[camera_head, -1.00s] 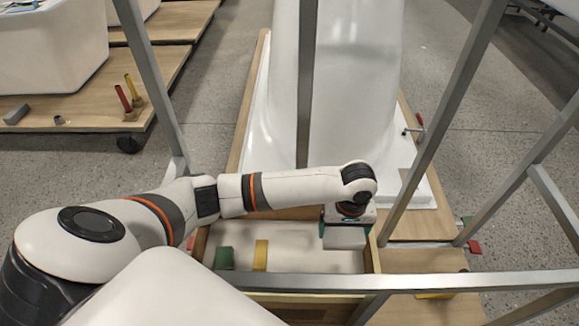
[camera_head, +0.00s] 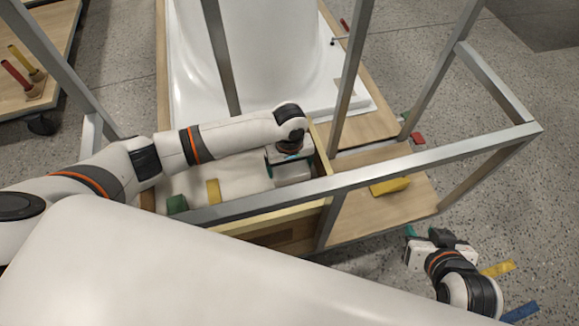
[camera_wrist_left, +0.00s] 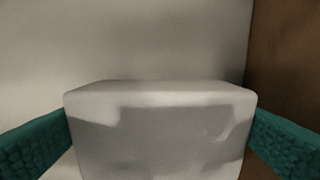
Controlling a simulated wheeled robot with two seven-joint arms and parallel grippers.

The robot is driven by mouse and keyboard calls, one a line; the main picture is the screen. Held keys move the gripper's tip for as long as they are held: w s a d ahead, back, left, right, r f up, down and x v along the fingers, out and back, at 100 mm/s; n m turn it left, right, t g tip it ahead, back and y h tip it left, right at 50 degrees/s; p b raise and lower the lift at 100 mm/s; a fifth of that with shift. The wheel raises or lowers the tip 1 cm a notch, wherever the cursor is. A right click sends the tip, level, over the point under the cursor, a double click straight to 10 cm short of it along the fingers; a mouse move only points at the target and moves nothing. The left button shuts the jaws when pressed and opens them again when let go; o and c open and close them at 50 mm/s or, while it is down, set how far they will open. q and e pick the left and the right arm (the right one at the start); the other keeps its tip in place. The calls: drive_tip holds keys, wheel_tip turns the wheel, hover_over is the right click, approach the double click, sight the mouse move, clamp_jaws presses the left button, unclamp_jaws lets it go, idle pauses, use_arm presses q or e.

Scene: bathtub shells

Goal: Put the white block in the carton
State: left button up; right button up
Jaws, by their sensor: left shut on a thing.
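The white block (camera_wrist_left: 160,135) is held between the teal fingers of my left gripper (camera_wrist_left: 160,140) in the left wrist view. In the head view, my left gripper (camera_head: 290,168) points down at the right end of an open wooden-rimmed box (camera_head: 265,214), which seems to be the carton. The block (camera_head: 293,175) shows below the gripper, within the box outline. I cannot tell whether it touches the pale floor. My right gripper (camera_head: 411,240) is at lower right, outside the metal frame; its finger gap is unclear.
A green block (camera_head: 177,204) and a yellow block (camera_head: 214,192) are in the box's left part. Grey metal bars (camera_head: 370,174) cross before and beside it. A yellow block (camera_head: 390,186) lies on the wooden platform at right. A white tub shell (camera_head: 270,60) stands behind.

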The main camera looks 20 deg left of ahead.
use_arm(q)
drive_tip(key=shift+f, duration=0.15)
use_arm(e)
drive_tip(key=shift+w+a+r, duration=0.1)
drive_tip(key=shift+w+r, duration=0.1)
drive_tip(key=shift+w, duration=0.1)
use_arm(q)
drive_tip(key=shift+f, duration=0.15)
drive_tip(key=o, duration=0.7)
use_arm(e)
drive_tip(key=shift+s+f, duration=0.1)
drive_tip(key=shift+s, duration=0.1)
